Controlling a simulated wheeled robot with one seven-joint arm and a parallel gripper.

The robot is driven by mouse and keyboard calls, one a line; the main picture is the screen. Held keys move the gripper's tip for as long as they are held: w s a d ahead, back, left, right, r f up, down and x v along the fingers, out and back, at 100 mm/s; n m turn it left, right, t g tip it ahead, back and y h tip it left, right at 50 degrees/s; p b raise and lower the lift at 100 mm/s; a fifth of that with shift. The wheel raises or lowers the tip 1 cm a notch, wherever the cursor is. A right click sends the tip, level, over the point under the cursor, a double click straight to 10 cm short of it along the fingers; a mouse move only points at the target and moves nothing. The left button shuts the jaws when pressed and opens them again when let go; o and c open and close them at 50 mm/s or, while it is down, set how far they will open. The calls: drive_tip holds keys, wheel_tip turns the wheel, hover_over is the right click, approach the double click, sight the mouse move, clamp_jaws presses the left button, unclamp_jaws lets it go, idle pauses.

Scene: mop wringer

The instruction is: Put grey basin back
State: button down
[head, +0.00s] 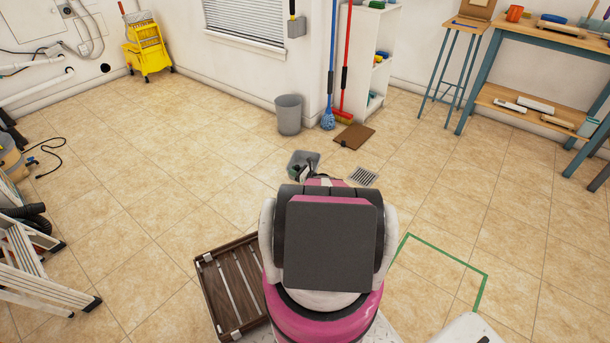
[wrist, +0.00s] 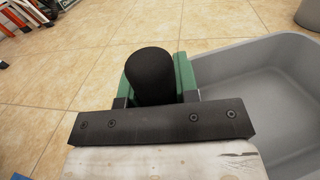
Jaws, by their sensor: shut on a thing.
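The grey basin (head: 312,158) is on or just above the tiled floor beyond my body in the head view; I cannot tell whether it touches the floor. It looks empty in the wrist view (wrist: 275,80), where it fills the right side. My gripper (head: 301,172) is at the basin's near left side, mostly small and partly hidden behind my own body. In the wrist view my gripper (wrist: 155,85) shows green finger parts and a black rounded part, next to the basin's left wall. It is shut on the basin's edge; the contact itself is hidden.
A floor grate (head: 363,176) lies right of the basin, a brown mat (head: 354,137) behind it. A grey bin (head: 289,115) stands by the wall. Green tape (head: 455,262) marks the floor at right; a slatted wooden platform (head: 232,287) lies at left. The left-middle floor is clear.

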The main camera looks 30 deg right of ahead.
drive_tip(key=w+d+f, duration=0.1)
drive_tip(key=d+f, duration=0.1)
drive_tip(key=w+d+f, duration=0.1)
drive_tip(key=w+d, duration=0.1)
drive_tip(key=d, duration=0.1)
drive_tip(key=w+d+f, duration=0.2)
drive_tip(key=d, duration=0.1)
drive_tip(key=shift+f, duration=2.55)
drive_tip(key=c, duration=0.9)
unclamp_jaws()
drive_tip(key=shift+o, duration=0.2)
drive_tip(key=shift+r, duration=0.1)
